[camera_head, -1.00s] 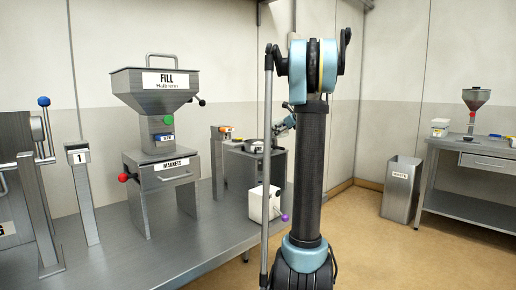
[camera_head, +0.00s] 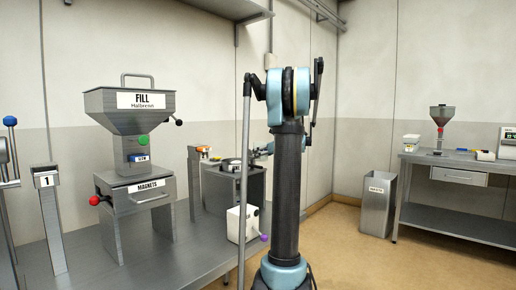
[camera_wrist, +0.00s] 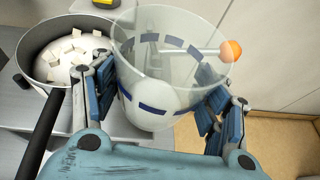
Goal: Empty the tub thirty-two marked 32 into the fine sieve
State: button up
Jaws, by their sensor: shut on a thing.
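My gripper (camera_wrist: 160,98) is shut on a clear tub (camera_wrist: 190,28) with a band of dark blue dashes. The blue fingers press on its two sides. The tub is tilted over the bench, and a pale round patch shows low inside it; I cannot read any number. To its left is a round dark-rimmed pan (camera_wrist: 27,75) with a black handle, probably the fine sieve. White powder and several pale cubes lie in it. The tub's rim is close to or over the pan's right edge. In the head view my arm hides most of the gripper and tub.
A white rod with an orange knob (camera_wrist: 231,50) shows by the tub. In the head view are the FILL hopper (camera_head: 128,112), the MAGNETS drawer (camera_head: 150,193), a white box with a purple knob (camera_head: 243,223), a waste bin (camera_head: 377,205) and another bench (camera_head: 455,205) at right.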

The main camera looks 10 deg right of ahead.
jog(key=shift+r, duration=3)
jog(key=shift+f, duration=2.95)
jog(key=shift+a, duration=0.1)
